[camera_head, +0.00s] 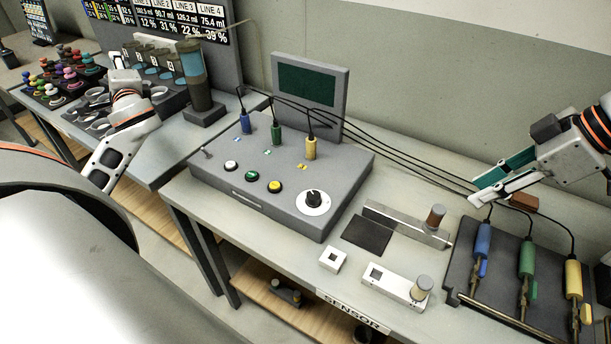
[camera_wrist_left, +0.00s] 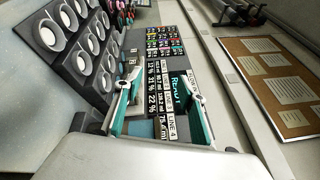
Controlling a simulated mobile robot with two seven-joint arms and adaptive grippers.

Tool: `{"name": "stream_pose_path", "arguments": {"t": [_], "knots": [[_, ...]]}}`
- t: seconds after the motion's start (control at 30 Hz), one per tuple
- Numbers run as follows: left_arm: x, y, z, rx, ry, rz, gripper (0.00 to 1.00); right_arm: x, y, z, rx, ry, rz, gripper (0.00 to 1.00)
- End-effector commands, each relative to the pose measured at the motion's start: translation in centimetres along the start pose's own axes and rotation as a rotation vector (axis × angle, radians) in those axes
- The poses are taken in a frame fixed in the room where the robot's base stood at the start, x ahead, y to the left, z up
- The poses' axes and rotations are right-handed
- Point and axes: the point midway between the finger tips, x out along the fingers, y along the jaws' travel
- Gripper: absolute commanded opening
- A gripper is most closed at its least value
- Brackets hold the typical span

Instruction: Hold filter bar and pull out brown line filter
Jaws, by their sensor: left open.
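My left gripper (camera_head: 118,62) is at the tank bench, left of a tall cylinder with blue liquid (camera_head: 195,75). In the left wrist view its two teal-padded fingers (camera_wrist_left: 160,76) are apart with nothing between them, in front of the line display board (camera_wrist_left: 165,95). I cannot single out the filter bar or the brown line filter. Several coloured knobs (camera_head: 68,68) stand in rows at the left of that bench. My right gripper (camera_head: 476,192) has its fingers apart and empty, above the front bench near a brown block (camera_head: 524,202).
A grey control box (camera_head: 240,182) with buttons, a dial and a screen (camera_head: 308,85) stands on the front bench (camera_head: 255,235). Black cables run from it to blue, green and yellow probes (camera_head: 482,242).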

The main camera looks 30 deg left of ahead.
Motion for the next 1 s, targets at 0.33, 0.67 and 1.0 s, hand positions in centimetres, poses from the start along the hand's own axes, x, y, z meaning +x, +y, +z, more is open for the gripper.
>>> {"name": "stream_pose_path", "arguments": {"t": [0.33,0.67,1.0], "knots": [[-0.6,-4.1,-12.9,-0.199,0.215,0.118,0.4,0.0,0.0,0.0,0.0,0.0,0.0,0.28],[-3.3,-11.6,-22.8,-0.307,0.414,0.185,0.4,0.0,0.0,0.0,0.0,0.0,0.0,0.28],[-9.6,-19.8,-32.2,-0.339,0.635,0.26,0.4,0.0,0.0,0.0,0.0,0.0,0.0,0.28]]}}
